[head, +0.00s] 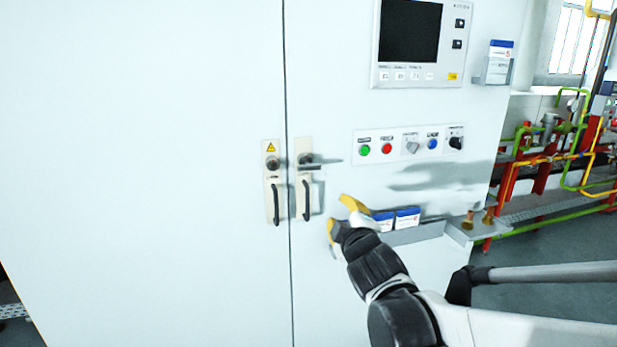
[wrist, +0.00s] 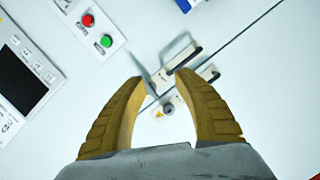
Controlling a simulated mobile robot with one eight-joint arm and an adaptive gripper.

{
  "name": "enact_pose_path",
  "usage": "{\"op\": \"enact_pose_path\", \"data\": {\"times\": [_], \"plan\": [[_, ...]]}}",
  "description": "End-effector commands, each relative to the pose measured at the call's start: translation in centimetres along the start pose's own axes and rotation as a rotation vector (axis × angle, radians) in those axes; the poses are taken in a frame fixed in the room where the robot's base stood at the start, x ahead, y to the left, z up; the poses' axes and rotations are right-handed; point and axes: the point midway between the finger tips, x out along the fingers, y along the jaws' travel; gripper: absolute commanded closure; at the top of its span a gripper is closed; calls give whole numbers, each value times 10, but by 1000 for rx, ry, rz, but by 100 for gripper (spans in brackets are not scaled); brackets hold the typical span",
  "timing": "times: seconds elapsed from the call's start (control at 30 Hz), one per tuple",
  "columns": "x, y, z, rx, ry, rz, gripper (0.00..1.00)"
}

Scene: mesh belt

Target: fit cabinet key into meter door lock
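The white cabinet (head: 200,90) has two handle plates side by side at its door seam. The left plate (head: 271,190) carries a yellow warning sign, a round lock (head: 272,163) and a dark handle. The right plate (head: 305,205) has a lock (head: 305,159) with a thin grey bar (head: 311,166) sticking out to the right; I cannot tell if this is the key. My gripper (head: 340,216) is right of the plates, its yellow fingers apart. In the wrist view, both plates show beyond the open fingertips (wrist: 158,78). Nothing is clearly held.
A button row (head: 410,142) and a screen panel (head: 410,45) are above my gripper. A tray (head: 418,234) with blue-and-white boxes (head: 407,218) is close by its right side. A small shelf (head: 475,231) holds brass-coloured pieces (head: 468,220). Pipes stand at the far right.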

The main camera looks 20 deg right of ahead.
Motion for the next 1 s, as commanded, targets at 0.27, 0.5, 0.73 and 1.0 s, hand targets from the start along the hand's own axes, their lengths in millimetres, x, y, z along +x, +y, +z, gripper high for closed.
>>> {"op": "enact_pose_path", "data": {"times": [0.27, 0.5, 0.73, 1.0], "plan": [[44, 25, -46, -434, 213, 205, 64], [54, 24, -53, -487, 239, 228, 64], [76, 28, -60, -484, 238, 227, 64], [104, 33, -68, -483, 238, 227, 64]]}}
